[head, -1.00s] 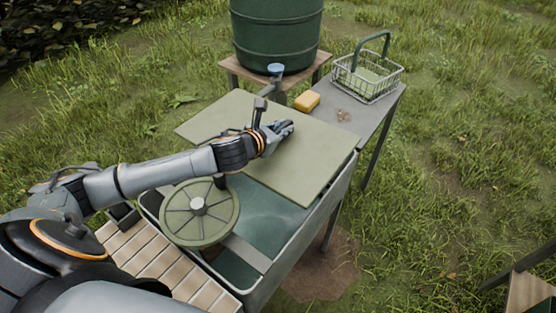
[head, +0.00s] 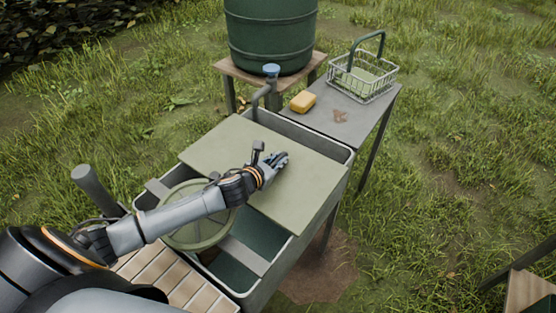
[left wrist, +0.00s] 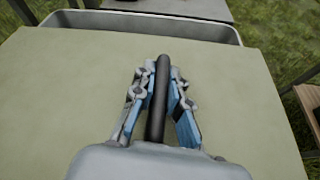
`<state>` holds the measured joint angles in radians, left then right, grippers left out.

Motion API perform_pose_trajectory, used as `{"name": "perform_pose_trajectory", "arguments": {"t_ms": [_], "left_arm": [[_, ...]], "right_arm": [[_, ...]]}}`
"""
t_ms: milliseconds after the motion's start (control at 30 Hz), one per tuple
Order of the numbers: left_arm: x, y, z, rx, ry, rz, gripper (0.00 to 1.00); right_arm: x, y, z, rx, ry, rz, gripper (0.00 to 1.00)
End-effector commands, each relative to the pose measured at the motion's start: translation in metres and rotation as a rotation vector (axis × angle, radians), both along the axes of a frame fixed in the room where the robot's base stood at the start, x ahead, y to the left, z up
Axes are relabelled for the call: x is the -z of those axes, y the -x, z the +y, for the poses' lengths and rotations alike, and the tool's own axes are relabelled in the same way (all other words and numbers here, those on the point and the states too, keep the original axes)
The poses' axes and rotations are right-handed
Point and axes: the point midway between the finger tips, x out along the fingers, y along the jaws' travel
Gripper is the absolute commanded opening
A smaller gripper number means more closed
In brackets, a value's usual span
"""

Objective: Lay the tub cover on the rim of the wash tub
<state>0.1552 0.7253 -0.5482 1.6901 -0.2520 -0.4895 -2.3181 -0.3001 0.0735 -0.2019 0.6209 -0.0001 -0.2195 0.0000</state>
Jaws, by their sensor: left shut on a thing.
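The tub cover (head: 222,150) is a flat pale green board over the middle and far part of the wash tub (head: 310,240). Its left corner sticks out past the tub's left side, and a gap shows at the far end. I cannot tell whether it touches the rim. My left gripper (head: 277,162) is over the cover's middle. In the left wrist view the left gripper (left wrist: 160,75) is shut on a dark bar (left wrist: 158,105), the cover's handle, with the cover (left wrist: 75,100) beneath. My right gripper is not in view.
A round green spoked disc (head: 185,237) sits at the tub's near end, partly behind my arm. A grey side table (head: 375,105) holds a yellow block (head: 303,102) and a wire basket (head: 362,83). A green barrel (head: 270,40) with a tap (head: 271,72) stands behind.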

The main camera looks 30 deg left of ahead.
Motion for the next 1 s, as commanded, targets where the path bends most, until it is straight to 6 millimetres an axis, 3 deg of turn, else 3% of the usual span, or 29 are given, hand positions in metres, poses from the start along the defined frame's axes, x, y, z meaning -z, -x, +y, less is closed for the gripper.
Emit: {"name": "perform_pose_trajectory", "arguments": {"t_ms": [33, 67, 167, 567, 1000], "left_arm": [[-0.003, -0.001, 0.000, 0.001, 0.000, -0.005, 0.00], [0.000, 0.000, 0.000, 0.000, 0.001, 0.000, 0.18], [0.000, 0.000, 0.000, 0.000, 0.001, 0.000, 0.37], [-0.002, 0.006, 0.001, -0.001, -0.002, 0.002, 0.37], [-0.033, 0.084, 0.005, 0.003, -0.004, 0.002, 0.37]], "right_arm": [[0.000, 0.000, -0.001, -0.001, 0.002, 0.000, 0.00], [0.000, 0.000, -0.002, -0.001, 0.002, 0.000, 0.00], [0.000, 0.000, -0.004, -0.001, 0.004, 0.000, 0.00], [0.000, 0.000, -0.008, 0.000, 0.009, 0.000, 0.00], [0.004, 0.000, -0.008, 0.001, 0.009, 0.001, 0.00]]}}
